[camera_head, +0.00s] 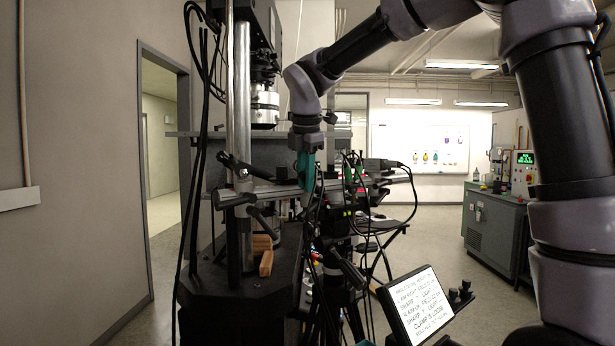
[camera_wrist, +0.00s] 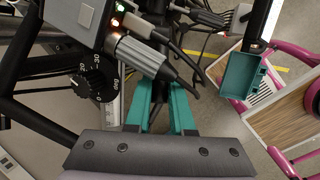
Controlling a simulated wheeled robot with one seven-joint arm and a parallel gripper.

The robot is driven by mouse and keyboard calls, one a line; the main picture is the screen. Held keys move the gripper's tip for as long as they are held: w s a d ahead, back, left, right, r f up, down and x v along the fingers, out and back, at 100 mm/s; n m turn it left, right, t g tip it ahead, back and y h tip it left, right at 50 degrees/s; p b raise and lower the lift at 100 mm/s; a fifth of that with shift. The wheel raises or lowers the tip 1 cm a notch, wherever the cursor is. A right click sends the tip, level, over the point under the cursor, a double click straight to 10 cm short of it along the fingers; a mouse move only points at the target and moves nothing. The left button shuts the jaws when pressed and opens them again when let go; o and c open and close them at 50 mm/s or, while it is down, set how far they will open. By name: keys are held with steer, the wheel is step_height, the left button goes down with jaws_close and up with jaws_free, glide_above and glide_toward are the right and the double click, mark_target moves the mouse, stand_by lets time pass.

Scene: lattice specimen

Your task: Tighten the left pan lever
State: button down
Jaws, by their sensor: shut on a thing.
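My gripper (camera_head: 306,178) has teal fingers and points down beside the horizontal metal bar of the rig in the head view. In the wrist view the teal fingers (camera_wrist: 160,112) are close together, shut on a narrow black part between them. This looks like the left pan lever (camera_wrist: 158,95), but most of it is hidden by the fingers and cables. A black dial (camera_wrist: 96,86) with degree marks is to the left of the fingers. A grey box with small lights (camera_wrist: 100,18) and a grey cable plug (camera_wrist: 140,55) are just above.
Cables hang around the rig and pass close to my fingers. A steel column (camera_head: 240,130) stands left. A lit text panel (camera_head: 418,303) is at the lower right. A teal holder (camera_wrist: 241,76) and a pink-framed cart (camera_wrist: 285,125) show at right. Open floor lies toward the bench (camera_head: 495,228).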

steer(key=shift+f+t+h, duration=0.35)
steer(key=shift+t+h, duration=0.15)
steer(key=f+t+h, duration=0.1)
steer(key=t+h, duration=0.1)
steer(key=shift+s+a+f+n+h, duration=0.2)
steer(key=shift+a+f+n+h, duration=0.1)
steer(key=shift+f, duration=0.1)
steer(key=shift+f+t+h, duration=0.8)
steer(key=shift+t+h, duration=0.1)
steer(key=shift+h, duration=0.3)
steer(key=c, duration=0.7)
jaws_free()
